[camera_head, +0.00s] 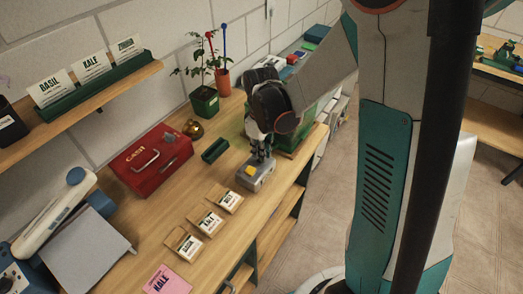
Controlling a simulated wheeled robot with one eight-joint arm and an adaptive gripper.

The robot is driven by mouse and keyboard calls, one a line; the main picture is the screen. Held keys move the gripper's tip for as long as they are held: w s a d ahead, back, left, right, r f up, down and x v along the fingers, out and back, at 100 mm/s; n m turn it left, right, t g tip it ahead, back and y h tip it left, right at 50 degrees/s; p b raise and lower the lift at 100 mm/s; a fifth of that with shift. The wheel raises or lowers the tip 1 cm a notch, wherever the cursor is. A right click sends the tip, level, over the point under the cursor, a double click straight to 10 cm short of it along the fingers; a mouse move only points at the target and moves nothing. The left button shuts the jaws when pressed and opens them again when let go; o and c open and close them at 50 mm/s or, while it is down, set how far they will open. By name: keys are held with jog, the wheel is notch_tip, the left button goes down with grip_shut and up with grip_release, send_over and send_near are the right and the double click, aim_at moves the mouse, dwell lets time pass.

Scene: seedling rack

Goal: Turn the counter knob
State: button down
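A small grey box with a yellow part on top (251,171) stands on the wooden counter, near its front edge; it may be the counter device. My gripper (262,158) points down over the back right part of this box, its fingertips at or just above the top. I cannot tell whether they touch it. The knob is not clearly visible; my fingers may hide it. The fingers look close together, but their gap is too small to judge.
A red cash box (150,160), a dark green tray (215,150), a brass bell (193,129) and a potted plant (205,103) stand behind. Several labelled packets (209,221) lie in front, with a pink card (166,281). A white device (50,212) stands left.

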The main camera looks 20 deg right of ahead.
jog(key=shift+m, duration=0.4)
jog(key=m+b, duration=0.1)
jog(key=m, duration=0.3)
jog(key=shift+m, duration=0.3)
jog(key=m+b, duration=0.1)
jog(key=m, duration=0.4)
jog(key=shift+m, duration=0.3)
jog(key=m, duration=0.3)
jog(key=shift+m+b, duration=0.3)
jog(key=shift+m, duration=1.6)
jog(key=c, duration=1.7)
grip_release()
